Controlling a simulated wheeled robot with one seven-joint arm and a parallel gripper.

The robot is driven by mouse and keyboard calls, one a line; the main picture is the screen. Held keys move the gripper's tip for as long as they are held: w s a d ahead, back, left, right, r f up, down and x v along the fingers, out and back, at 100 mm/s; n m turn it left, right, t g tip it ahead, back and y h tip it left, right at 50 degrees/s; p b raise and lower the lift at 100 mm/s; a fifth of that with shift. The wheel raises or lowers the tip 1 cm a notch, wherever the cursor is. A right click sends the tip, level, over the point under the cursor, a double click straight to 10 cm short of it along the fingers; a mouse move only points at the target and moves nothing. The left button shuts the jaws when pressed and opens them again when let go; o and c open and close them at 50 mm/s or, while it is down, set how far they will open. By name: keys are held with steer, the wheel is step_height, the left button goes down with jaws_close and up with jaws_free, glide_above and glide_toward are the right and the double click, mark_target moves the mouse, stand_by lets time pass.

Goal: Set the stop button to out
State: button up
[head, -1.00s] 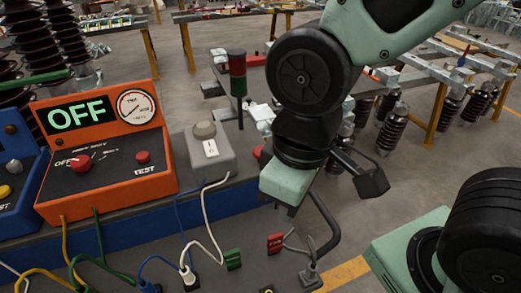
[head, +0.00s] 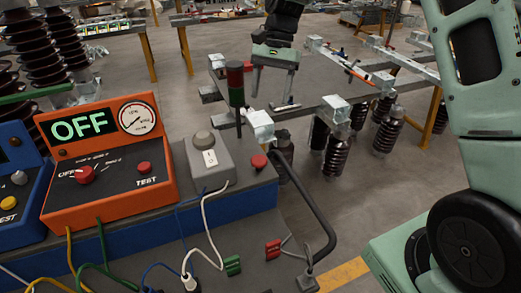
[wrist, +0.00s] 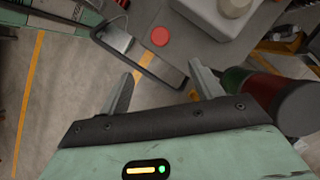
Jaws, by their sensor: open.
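The stop button appears to be the red round button (head: 259,161) on the grey bench's right end, beside the grey switch box; whether it is in or out I cannot tell. It also shows in the wrist view (wrist: 160,36), above and beyond the fingertips. My gripper (head: 270,101) is open and empty, with its fingers pointing down. In the head view it appears above and behind the button, apart from it. In the wrist view the gap between the fingers (wrist: 160,72) is lined up below the button.
A red and green signal tower (head: 236,92) stands left of my gripper. A grey box with a white switch (head: 209,158) is left of the button. An orange tester (head: 110,165) reads OFF and has its own red TEST button. A black handrail (head: 312,205) curves off the bench's right end.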

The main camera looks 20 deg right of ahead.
mark_target(260, 159)
steer(key=p+x, duration=0.4)
steer(key=x, duration=1.3)
steer(key=shift+f+p, duration=0.15)
steer(key=shift+p, duration=0.15)
steer(key=c, duration=1.4)
step_height(260, 159, up, 2)
steer(key=shift+r+p, duration=0.1)
steer(key=shift+p, duration=0.3)
steer(key=o, duration=1.4)
steer(key=b+v, duration=0.5)
steer(key=v, duration=1.2)
